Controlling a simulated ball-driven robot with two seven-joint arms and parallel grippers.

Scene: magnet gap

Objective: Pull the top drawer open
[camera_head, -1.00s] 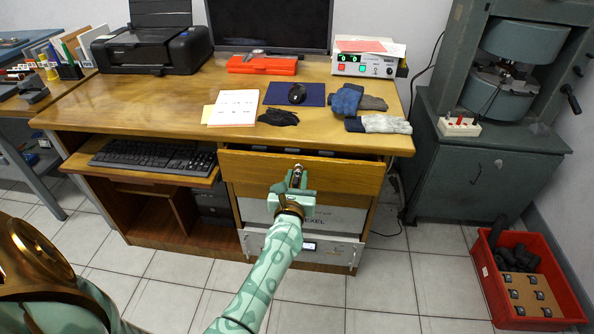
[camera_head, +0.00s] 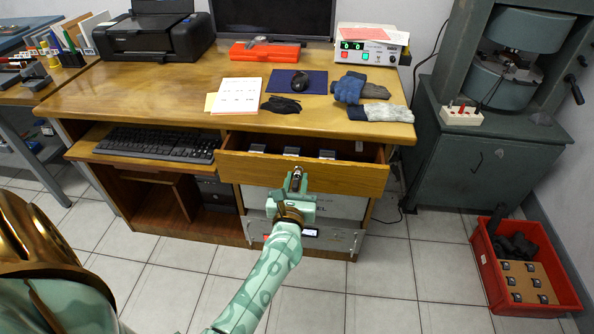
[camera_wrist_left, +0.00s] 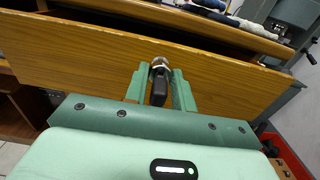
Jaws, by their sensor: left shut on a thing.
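The wooden top drawer (camera_head: 345,177) sits under the right side of the desk and is partly open. Several small dark and grey items show inside it. My left gripper (camera_head: 296,180) is at the middle of the drawer front, shut on the drawer's knob. In the left wrist view the knob (camera_wrist_left: 159,68) is metal and sits between the two green fingers of the left gripper (camera_wrist_left: 160,88), in front of the drawer front (camera_wrist_left: 75,55). My right gripper is not in view.
The desk top (camera_head: 150,95) holds a printer (camera_head: 152,38), paper, gloves (camera_head: 360,90), a mouse and a red case. A keyboard tray (camera_head: 150,145) is left of the drawer. A red crate (camera_head: 500,285) stands on the floor at right. Tiled floor in front is mostly clear.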

